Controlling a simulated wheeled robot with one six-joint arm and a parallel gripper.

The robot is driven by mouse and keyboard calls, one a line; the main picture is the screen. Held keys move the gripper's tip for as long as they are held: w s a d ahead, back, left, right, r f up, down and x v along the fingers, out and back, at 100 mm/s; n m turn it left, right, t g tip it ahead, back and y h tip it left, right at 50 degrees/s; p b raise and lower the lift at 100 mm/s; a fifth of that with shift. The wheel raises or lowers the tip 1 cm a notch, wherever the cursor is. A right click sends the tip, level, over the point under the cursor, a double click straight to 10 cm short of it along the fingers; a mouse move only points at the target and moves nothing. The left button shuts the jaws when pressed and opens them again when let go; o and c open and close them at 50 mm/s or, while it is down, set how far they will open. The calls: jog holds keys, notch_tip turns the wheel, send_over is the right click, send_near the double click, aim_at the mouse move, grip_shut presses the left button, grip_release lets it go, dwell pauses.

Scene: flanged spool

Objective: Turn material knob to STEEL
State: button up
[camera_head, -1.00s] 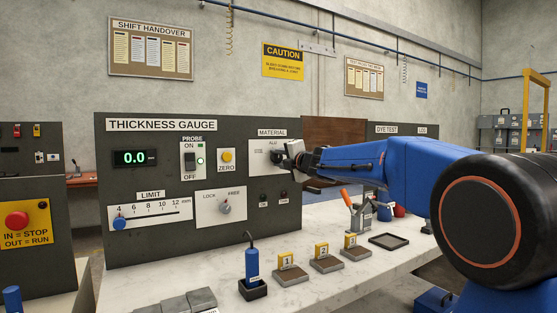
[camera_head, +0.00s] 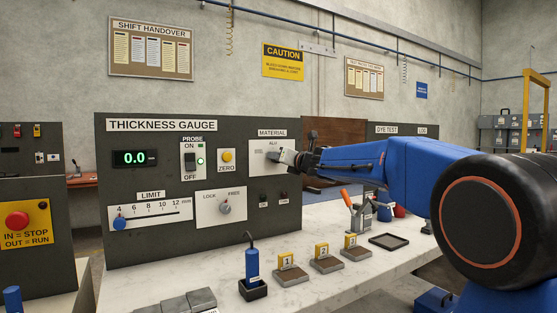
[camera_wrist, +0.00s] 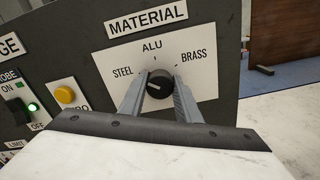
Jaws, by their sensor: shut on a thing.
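The black material knob (camera_wrist: 160,84) is on a white plate (camera_wrist: 110,62) labelled STEEL at left, ALU at top and BRASS at right. The knob's white mark points left, toward the STEEL side; I cannot tell whether it lines up exactly with the tick. My gripper (camera_wrist: 159,92) has one finger on each side of the knob and is shut on it. In the head view, my gripper (camera_head: 284,157) reaches the material plate (camera_head: 258,160) from the right and hides the knob and part of the lettering.
Left of the plate are the yellow ZERO button (camera_head: 226,157) and the PROBE switch (camera_head: 189,160), with its green light lit. Below are the LOCK/FREE knob (camera_head: 225,207) and LIMIT slider (camera_head: 120,223). Numbered blocks and a blue probe (camera_head: 252,265) stand on the bench.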

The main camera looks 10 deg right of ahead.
jog(key=shift+f+n, duration=0.15)
jog(key=shift+n, duration=0.95)
jog(key=o, duration=1.1)
jog(key=shift+c, duration=0.2)
jog(key=shift+s, duration=0.1)
jog(key=v, duration=1.7)
